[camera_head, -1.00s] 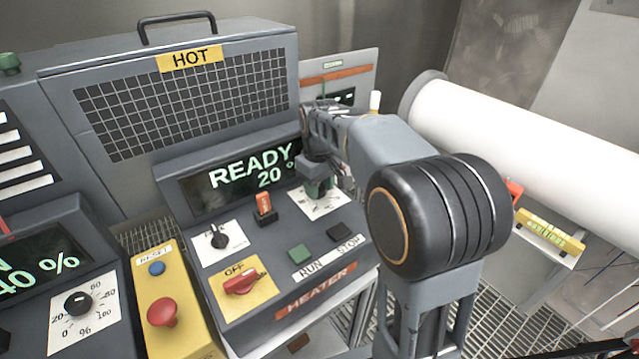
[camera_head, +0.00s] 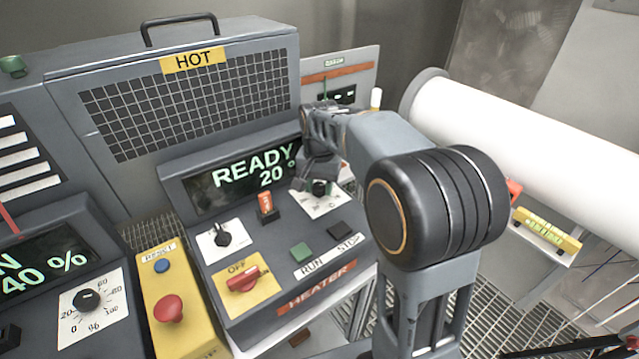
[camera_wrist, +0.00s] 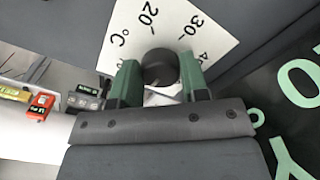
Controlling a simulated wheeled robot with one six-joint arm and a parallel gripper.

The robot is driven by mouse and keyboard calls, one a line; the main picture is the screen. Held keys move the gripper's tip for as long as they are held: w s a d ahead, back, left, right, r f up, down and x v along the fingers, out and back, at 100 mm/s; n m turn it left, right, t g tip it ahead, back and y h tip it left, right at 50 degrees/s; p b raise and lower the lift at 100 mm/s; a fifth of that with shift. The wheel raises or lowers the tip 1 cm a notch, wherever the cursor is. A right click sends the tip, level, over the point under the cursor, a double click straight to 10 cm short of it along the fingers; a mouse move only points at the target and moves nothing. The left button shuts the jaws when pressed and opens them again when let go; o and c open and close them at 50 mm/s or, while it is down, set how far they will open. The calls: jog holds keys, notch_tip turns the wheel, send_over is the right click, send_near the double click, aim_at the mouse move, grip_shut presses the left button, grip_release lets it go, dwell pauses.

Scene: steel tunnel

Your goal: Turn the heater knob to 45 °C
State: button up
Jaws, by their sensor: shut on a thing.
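The heater knob is a round black knob (camera_wrist: 160,67) on a white dial plate (camera_wrist: 195,32) marked 20, 30 and °C in the wrist view. In the head view the knob (camera_head: 320,188) shows under my arm at the right of the heater panel. My gripper (camera_wrist: 158,82) has its two green fingers on either side of the knob, shut on it. The heater display (camera_head: 240,178) reads READY and 20 °; the rest of that line is hidden by my arm. The knob's pointer cannot be made out.
Close to the knob are an orange-red switch (camera_head: 266,206), a green RUN button (camera_head: 301,252), a dark STOP button (camera_head: 341,230) and a red OFF switch (camera_head: 243,281). A yellow box with a red button (camera_head: 168,308) stands at the left. A white pipe (camera_head: 530,135) runs at the right.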

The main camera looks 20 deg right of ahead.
aim_at(319, 187)
jog(key=m, duration=0.4)
jog(key=shift+r, duration=0.1)
jog(key=shift+w+m+p, duration=0.1)
jog(key=shift+m+p, duration=0.2)
jog(key=shift+m, duration=1.7)
jog(key=o, duration=0.9)
jog(key=shift+o, duration=0.2)
notch_tip(319, 187, up, 14)
